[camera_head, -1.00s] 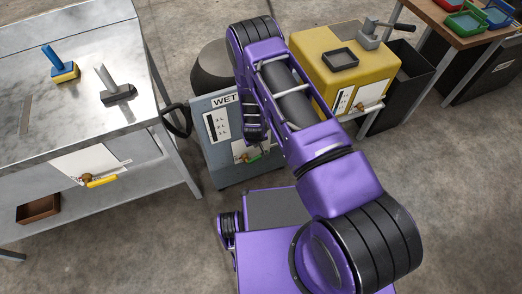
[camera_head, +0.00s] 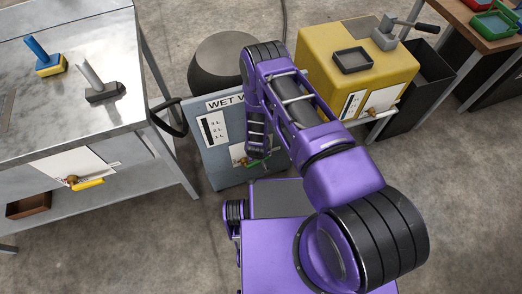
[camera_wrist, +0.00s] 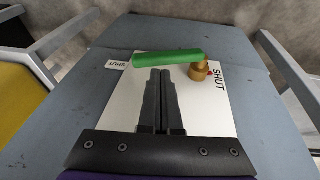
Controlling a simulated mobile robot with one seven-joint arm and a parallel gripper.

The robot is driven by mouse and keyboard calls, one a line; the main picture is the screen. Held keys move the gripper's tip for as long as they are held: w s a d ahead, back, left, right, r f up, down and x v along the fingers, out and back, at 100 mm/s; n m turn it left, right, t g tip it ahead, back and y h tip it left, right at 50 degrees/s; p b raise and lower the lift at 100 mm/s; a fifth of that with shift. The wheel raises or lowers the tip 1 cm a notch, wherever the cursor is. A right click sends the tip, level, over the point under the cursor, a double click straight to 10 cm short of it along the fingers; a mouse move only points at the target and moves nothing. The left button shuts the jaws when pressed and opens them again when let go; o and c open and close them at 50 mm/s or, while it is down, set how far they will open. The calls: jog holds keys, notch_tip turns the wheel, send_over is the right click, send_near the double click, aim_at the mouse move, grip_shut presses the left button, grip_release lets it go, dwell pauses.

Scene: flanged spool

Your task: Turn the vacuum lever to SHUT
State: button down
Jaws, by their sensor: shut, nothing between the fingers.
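The vacuum lever has a green handle (camera_wrist: 168,58) on a brass pivot (camera_wrist: 200,71), over a white plate (camera_wrist: 212,118) on the grey-blue wet vacuum panel (camera_wrist: 270,130). In the head view my arm partly covers the panel (camera_head: 215,165) and the green handle (camera_head: 259,162).
A metal bench (camera_head: 80,130) with a yellow-handled lever (camera_head: 88,184) stands left. A yellow cabinet (camera_head: 350,85) with a grey tray (camera_head: 352,60) stands right of the vacuum. A dark bin (camera_head: 415,90) and a wooden table (camera_head: 480,35) lie beyond it.

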aim_at(266, 158)
jog(key=shift+d+f, duration=0.15)
jog(key=shift+f, duration=0.35)
jog(key=f+b, duration=0.1)
jog(key=d+b, duration=0.1)
jog(key=shift+w+f+b, duration=0.2)
jog(key=shift+f+b, duration=0.2)
jog(key=d+f+b, duration=0.1)
jog(key=b, duration=0.1)
jog(key=shift+w+d+f+b, duration=0.2)
jog(key=shift+b, duration=0.1)
jog(key=shift+r, duration=0.1)
jog(key=r+p, duration=0.1)
jog(key=r, duration=0.3)
jog(key=shift+w+p, duration=0.2)
jog(key=shift+p, duration=0.2)
jog(key=s+d+r+p, duration=0.1)
jog(key=s+d+r, duration=0.1)
jog(key=r, duration=0.7)
jog(key=shift+s+d+r+p, duration=0.15)
jog(key=shift+s+d+p, duration=0.15)
jog(key=shift+d, duration=0.2)
